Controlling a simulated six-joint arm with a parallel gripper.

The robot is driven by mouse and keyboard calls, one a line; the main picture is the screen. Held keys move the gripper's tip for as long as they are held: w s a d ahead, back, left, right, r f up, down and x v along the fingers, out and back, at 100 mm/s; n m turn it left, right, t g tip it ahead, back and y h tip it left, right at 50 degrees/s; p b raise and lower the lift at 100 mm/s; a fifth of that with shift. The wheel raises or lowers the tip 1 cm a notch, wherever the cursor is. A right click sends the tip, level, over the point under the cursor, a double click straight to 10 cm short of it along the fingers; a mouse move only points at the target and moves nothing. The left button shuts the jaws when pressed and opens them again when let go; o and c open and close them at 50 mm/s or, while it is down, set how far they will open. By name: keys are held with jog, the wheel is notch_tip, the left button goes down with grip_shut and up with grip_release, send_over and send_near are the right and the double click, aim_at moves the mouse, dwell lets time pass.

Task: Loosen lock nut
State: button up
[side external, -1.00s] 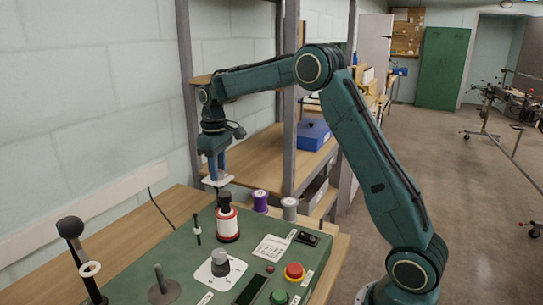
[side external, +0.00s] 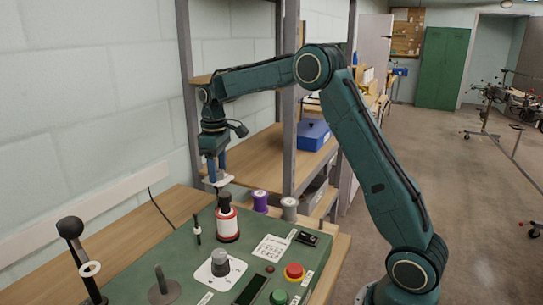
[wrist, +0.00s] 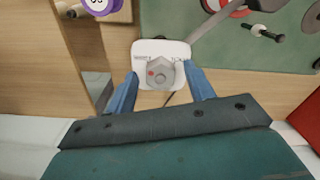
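A grey hexagonal nut (wrist: 162,74) with a red dot sits over a white square plate (wrist: 178,49) in the wrist view. The plate also shows as a small white shape below my gripper in the side view (side external: 217,181). My gripper (wrist: 160,70) points down, with one blue finger on each side of the nut. The fingers stand apart, with white plate showing between them and the nut. The fingertips are close to the plate's edges; I cannot tell whether they touch it. A grey bar (wrist: 208,31) runs from the plate toward the upper right.
The green panel (side external: 180,258) carries a red-and-white spool (side external: 228,224), a grey knob (side external: 220,263), a red button (side external: 294,272) and upright levers. A purple spool (side external: 260,201) and a grey spool (side external: 289,209) stand behind. A shelf post (side external: 290,100) rises beside my arm.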

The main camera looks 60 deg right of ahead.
aim_at(218, 172)
notch_tip(218, 172, up, 14)
dwell(1.1)
jog(key=shift+f, duration=0.1)
jog(key=s+a+r+m+t, duration=0.15)
jog(key=s+a, duration=0.25)
jog(key=s, duration=0.5)
jog(key=s+a+r+t, duration=0.2)
jog(key=s+a, duration=0.2)
jog(key=s, duration=0.4)
jog(key=s+a+f+m+t, duration=0.1)
jog(key=s+a+f, duration=0.1)
jog(key=s+f, duration=0.3)
jog(key=s+a+f+t, duration=0.1)
jog(key=s+f, duration=0.4)
jog(key=s, duration=0.6)
jog(key=shift+a+m, duration=0.35)
jog(key=shift+a, duration=0.15)
